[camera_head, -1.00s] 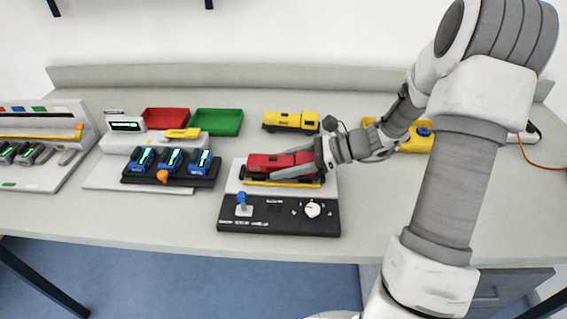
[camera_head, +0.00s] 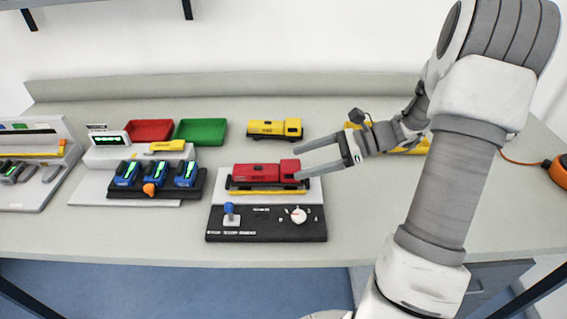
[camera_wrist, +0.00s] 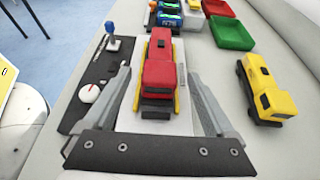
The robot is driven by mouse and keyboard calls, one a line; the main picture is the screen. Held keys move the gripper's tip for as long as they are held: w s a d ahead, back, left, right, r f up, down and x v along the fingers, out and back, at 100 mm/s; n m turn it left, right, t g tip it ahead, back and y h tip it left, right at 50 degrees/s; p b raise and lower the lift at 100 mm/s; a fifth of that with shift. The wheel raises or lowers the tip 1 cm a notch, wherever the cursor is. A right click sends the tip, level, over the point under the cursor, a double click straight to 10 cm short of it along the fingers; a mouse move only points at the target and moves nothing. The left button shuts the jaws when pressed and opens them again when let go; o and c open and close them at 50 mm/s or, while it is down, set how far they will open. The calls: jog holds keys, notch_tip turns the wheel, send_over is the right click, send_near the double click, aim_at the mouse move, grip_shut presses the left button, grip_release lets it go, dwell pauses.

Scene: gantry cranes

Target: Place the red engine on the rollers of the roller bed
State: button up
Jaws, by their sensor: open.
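The red engine (camera_head: 264,172) sits upright on the roller bed (camera_head: 268,215), along its yellow-edged track. It also shows in the wrist view (camera_wrist: 159,68), lengthwise between the yellow side rails. My gripper (camera_head: 303,160) is open and empty, just right of the engine's cab end. In the wrist view my gripper's fingers (camera_wrist: 163,105) stand wide apart on either side of the near end of the bed, with the engine ahead of them and no contact visible. The rollers under the engine are mostly hidden by it.
A yellow engine (camera_head: 274,129) stands behind the roller bed. Red (camera_head: 150,130) and green (camera_head: 201,131) trays lie at the back left. A blue-unit console (camera_head: 150,185) stands left of the bed. The bed's front panel has a blue lever (camera_head: 229,210) and a white dial (camera_head: 298,215).

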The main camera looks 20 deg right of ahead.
jog(key=shift+v, duration=1.35)
